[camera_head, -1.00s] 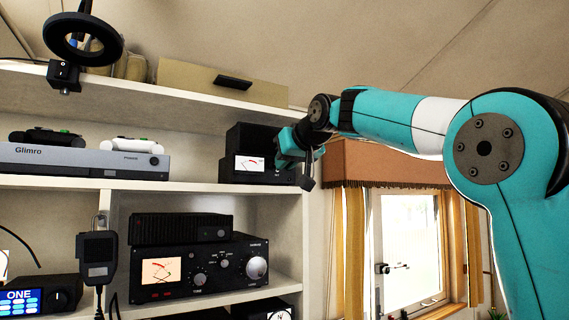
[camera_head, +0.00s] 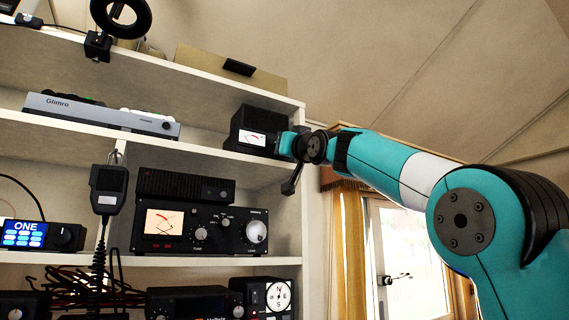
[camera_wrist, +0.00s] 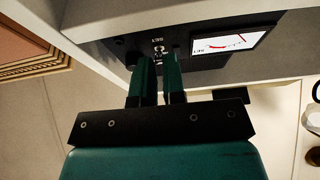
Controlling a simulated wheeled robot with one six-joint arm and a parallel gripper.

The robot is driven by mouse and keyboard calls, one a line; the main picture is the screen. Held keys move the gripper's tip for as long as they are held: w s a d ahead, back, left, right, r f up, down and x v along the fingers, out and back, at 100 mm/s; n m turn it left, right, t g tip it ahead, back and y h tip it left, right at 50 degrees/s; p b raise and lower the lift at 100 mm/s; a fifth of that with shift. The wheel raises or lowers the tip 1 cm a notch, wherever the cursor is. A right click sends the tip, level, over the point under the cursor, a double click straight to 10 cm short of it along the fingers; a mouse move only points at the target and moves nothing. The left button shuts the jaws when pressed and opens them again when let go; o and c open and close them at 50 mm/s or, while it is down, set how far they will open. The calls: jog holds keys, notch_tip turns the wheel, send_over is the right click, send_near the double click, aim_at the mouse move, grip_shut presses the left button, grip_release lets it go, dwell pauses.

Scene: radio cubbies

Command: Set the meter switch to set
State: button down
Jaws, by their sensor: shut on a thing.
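The meter (camera_head: 252,125) is a black box with a lit white dial, at the right end of the middle shelf. In the wrist view its dark front (camera_wrist: 185,50) and white dial with a red arc (camera_wrist: 230,42) show at the top. A small switch (camera_wrist: 158,50) with white lettering by it sits on that front, left of the dial. My gripper (camera_wrist: 159,60) has its two teal fingers close together at the switch, shut on it. The fingertips partly hide the switch, and its exact setting cannot be told. In the head view my gripper (camera_head: 284,143) is at the meter's right front.
The shelf edge (camera_head: 225,153) runs just below the meter. A grey Glimro console (camera_head: 100,112) is on the same shelf to the left. A black radio with a dial (camera_head: 200,230) stands below. A window with yellow curtains (camera_head: 350,240) is at the right.

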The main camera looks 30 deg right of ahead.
jog(key=shift+w+f+t+b, duration=0.1)
jog(key=shift+f+t+b, duration=0.3)
jog(key=shift+t+b, duration=0.3)
jog(key=shift+r, duration=0.1)
jog(key=c, duration=1.5)
grip_release()
jog(key=shift+b, duration=0.3)
jog(key=shift+b+v, duration=4.55)
jog(key=shift+v, duration=4.2)
jog(key=shift+w, duration=0.1)
